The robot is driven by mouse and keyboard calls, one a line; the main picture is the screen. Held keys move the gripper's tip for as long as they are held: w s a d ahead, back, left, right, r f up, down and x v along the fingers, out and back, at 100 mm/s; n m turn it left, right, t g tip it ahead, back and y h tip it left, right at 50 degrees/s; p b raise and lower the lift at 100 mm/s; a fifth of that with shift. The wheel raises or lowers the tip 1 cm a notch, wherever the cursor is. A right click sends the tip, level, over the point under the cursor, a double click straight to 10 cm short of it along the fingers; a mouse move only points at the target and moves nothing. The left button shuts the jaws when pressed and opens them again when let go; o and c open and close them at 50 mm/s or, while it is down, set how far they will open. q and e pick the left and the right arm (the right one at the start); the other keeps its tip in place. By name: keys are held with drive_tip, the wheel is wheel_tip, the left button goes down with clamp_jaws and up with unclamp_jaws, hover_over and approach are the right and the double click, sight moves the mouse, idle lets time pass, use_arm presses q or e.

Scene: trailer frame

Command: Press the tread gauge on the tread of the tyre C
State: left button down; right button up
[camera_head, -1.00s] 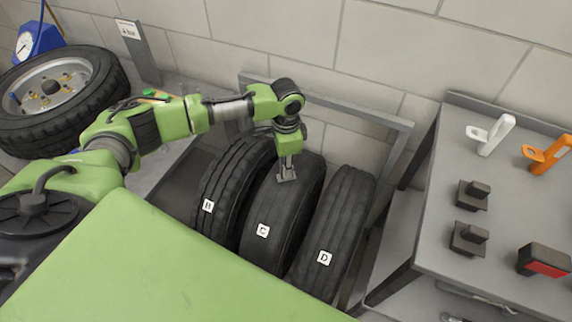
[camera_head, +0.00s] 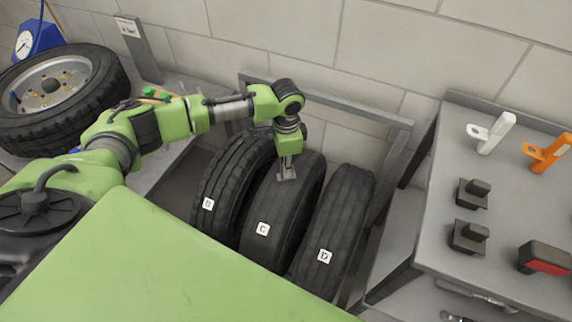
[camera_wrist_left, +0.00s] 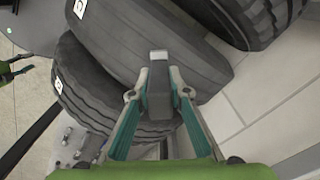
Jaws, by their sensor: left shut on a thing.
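Tyre C (camera_head: 268,228) stands upright in the rack, between tyre B (camera_head: 222,195) and tyre D (camera_head: 335,225). My left gripper (camera_head: 288,152) is above the upper far part of tyre C's tread. It is shut on the grey tread gauge (camera_head: 287,174), whose flat foot is at the tread. I cannot tell from these views whether the foot touches the rubber. In the left wrist view the gauge (camera_wrist_left: 158,88) sits between both fingers, in front of tyre C's tread (camera_wrist_left: 125,42). Tyre D (camera_wrist_left: 85,95) is to its left.
The rack's grey rail (camera_head: 345,107) runs behind the tyres, close to the block wall. A grey table (camera_head: 440,205) at right holds white and orange tools, dark blocks and a red-faced block. A wheel (camera_head: 62,95) lies at the left.

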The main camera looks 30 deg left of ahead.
use_arm(q)
drive_tip(key=shift+s+d+f+p, duration=0.1)
drive_tip(key=shift+s+f+p, duration=0.15)
drive_tip(key=shift+p, duration=0.15)
idle(1.9)
drive_tip(key=shift+r, duration=0.1)
drive_tip(key=r+p, duration=0.6)
drive_tip(key=shift+w+r+p, duration=0.15)
drive_tip(key=shift+w+p, duration=0.05)
drive_tip(key=shift+p, duration=0.15)
idle(0.7)
